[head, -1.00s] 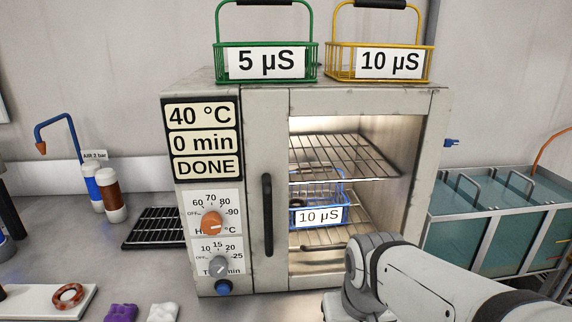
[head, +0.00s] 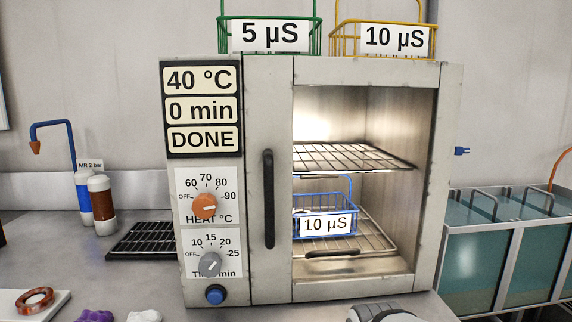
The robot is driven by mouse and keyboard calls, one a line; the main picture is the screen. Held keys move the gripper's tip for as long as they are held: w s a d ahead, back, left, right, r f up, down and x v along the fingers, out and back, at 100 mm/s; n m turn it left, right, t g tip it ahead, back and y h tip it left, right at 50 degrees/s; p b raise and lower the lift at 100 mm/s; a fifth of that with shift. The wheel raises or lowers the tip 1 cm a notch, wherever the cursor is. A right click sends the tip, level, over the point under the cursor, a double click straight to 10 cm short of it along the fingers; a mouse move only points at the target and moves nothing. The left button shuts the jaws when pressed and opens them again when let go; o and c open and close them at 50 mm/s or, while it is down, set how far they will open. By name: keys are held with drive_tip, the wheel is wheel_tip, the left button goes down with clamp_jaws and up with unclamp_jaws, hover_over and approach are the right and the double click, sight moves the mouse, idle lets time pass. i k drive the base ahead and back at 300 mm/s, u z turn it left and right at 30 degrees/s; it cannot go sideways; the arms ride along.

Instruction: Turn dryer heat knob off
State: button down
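The dryer (head: 269,90) stands on the bench, its panel on the left reading 40 °C, 0 min and DONE. The orange heat knob (head: 204,208) sits below the display on a dial marked OFF, 60, 70, 80 and 90. Its pale mark appears to point right, towards the 90 side and away from OFF. The grey time knob (head: 210,264) is just below, with a blue button (head: 215,295) under it. Only a rounded part of my arm shows at the bottom edge; my gripper is out of view.
A blue basket (head: 340,200) labelled 10 µS is on the dryer's lower rack. Green (head: 318,40) and yellow (head: 433,42) baskets stand on top. Bottles (head: 102,205) and a black rack (head: 150,240) are left. Teal tanks (head: 480,260) stand right.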

sight(205, 205)
drive_tip(key=k, duration=1)
drive_tip(key=u, duration=0.5)
drive_tip(key=i, duration=0.75)
drive_tip(key=u, duration=0.05)
